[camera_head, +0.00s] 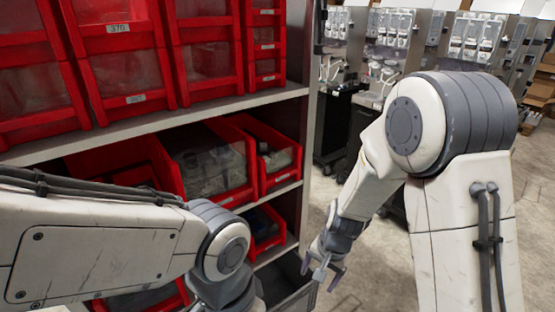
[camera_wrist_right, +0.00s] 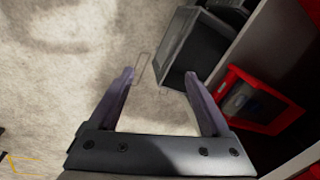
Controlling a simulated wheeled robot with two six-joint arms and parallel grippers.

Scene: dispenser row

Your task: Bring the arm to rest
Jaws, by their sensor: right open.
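My right arm reaches down in the head view, and its gripper (camera_head: 325,272) hangs beside the front edge of the shelf unit. In the right wrist view the right gripper (camera_wrist_right: 160,82) is open, its two purple-grey fingers apart with nothing held between them. Bare floor and part of a dark grey bin lie beyond the fingers. My left arm crosses the lower left of the head view in front of the shelves. Its gripper is outside the picture or hidden below the wrist.
The shelf unit (camera_head: 305,150) holds red bins (camera_head: 212,165) on several levels. A dark grey bin (camera_head: 290,285) stands at the bottom, also in the wrist view (camera_wrist_right: 190,50). A red bin (camera_wrist_right: 255,98) is close to the right finger. Open floor (camera_head: 385,275) lies right of the shelf.

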